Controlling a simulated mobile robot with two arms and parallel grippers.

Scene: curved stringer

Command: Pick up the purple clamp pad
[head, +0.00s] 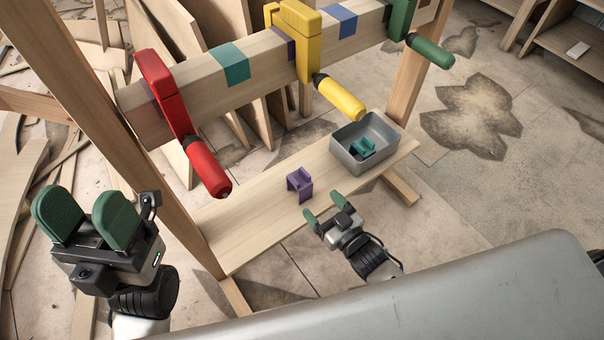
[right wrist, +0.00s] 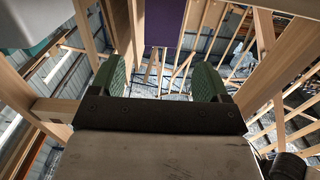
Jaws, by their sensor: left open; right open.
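The purple clamp pad (head: 299,184) stands on the light wooden shelf board (head: 250,208), left of the grey bin, in the head view. My right gripper (head: 326,207) is open and empty, just in front of the pad and slightly to its right, apart from it. In the right wrist view, part of the purple pad (right wrist: 165,22) shows at the top, in line with the gap between the open green fingers. My left gripper (head: 86,213) is open and empty at the far left, away from the pad.
A grey bin (head: 345,160) holding teal pads (head: 362,148) stands on the board's right end. A wooden post (head: 120,130) rises at left.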

